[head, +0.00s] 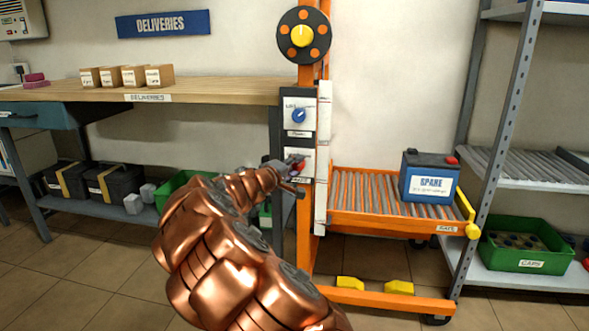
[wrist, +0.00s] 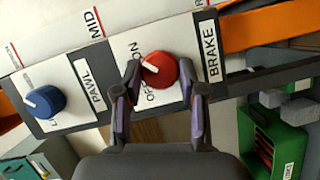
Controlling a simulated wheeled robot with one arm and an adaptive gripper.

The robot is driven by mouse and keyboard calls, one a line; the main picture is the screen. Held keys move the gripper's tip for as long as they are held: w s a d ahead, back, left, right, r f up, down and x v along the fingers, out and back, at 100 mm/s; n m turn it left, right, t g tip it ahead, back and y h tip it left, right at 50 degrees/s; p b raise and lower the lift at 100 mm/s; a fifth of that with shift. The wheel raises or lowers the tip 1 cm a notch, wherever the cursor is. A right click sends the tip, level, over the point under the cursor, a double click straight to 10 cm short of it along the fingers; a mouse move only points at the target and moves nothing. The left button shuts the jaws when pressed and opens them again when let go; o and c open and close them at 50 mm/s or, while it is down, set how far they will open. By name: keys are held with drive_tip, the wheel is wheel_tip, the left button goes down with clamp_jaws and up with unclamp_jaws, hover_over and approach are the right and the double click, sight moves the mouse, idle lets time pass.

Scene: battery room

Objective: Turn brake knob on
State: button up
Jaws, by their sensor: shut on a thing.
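The red brake knob (wrist: 158,70) sits on a white plate beside the BRAKE label (wrist: 210,52). Its white pointer mark faces left in the wrist view, between the ON lettering above and the partly hidden OFF lettering below. My gripper (wrist: 160,88) is shut on the knob, one finger on each side. In the head view my gripper (head: 297,168) reaches the lower plate of the orange lift's control panel, and little of the red knob shows there.
The blue pawl knob (wrist: 45,101) is beside it, above the brake knob in the head view (head: 299,115). An orange roller deck (head: 370,219) holds a SPARE battery (head: 430,177). A deliveries bench (head: 210,88) stands left, a metal shelf (head: 530,165) right.

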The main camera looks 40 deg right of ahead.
drive_tip(key=o, duration=1.1)
drive_tip(key=shift+o, duration=0.2)
drive_tip(key=v, duration=1.2)
drive_tip(key=shift+r, duration=0.1)
